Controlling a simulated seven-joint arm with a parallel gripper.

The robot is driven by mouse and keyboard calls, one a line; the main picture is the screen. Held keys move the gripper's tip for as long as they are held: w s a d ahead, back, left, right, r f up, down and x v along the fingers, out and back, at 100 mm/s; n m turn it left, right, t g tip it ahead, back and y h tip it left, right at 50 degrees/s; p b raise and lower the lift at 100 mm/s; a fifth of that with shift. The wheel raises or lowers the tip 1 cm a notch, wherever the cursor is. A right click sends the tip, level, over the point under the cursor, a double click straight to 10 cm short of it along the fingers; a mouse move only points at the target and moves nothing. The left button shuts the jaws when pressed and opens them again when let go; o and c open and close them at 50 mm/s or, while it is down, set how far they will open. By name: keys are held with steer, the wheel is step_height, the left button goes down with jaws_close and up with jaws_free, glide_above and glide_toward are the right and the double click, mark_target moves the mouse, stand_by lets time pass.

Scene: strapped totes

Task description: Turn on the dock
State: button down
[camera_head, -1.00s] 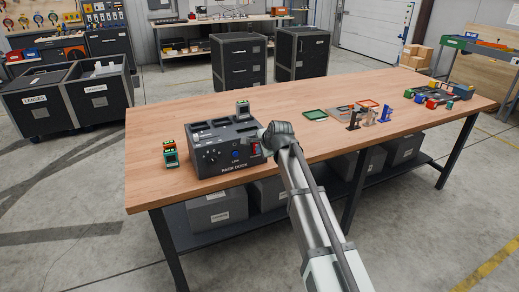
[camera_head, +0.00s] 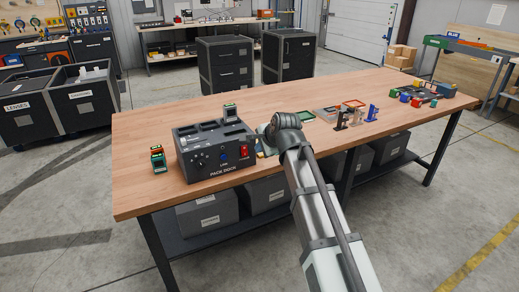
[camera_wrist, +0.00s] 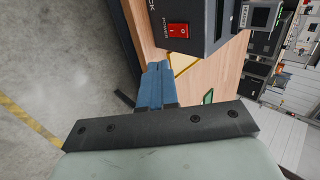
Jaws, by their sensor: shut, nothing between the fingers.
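The dock (camera_head: 207,165) is a dark grey box labelled PACK DOCK near the front left of the table. In the wrist view the switch (camera_wrist: 178,30) is marked POWER on the dock's face (camera_wrist: 208,32). I cannot tell which side of the rocker is pressed. My gripper (camera_wrist: 157,70) has blue fingers shut with nothing between them, just beside the dock and apart from the switch. In the head view the fingers are mostly hidden by my arm.
A dark pack (camera_head: 231,113) sits at the dock's back. Trays (camera_head: 354,103), small stands (camera_head: 341,120) and colored blocks (camera_head: 417,102) lie to the right. The table's front-left corner (camera_head: 135,205) is clear.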

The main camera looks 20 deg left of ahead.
mark_target(245, 151)
steer(key=shift+s+d+f, duration=0.1)
steer(key=shift+d+f, duration=0.05)
steer(key=shift+f, duration=0.5)
steer(key=shift+w+a+r+x, duration=0.25)
steer(key=shift+r+x, duration=0.05)
steer(key=shift+x, duration=1.9)
steer(key=shift+w+a+r+x, duration=0.25)
steer(key=shift+r+x, duration=0.05)
steer(key=shift+x, duration=1.85)
steer(key=shift+w+a+r+x, duration=0.2)
steer(key=shift+r+x, duration=0.15)
steer(key=shift+x, duration=1.85)
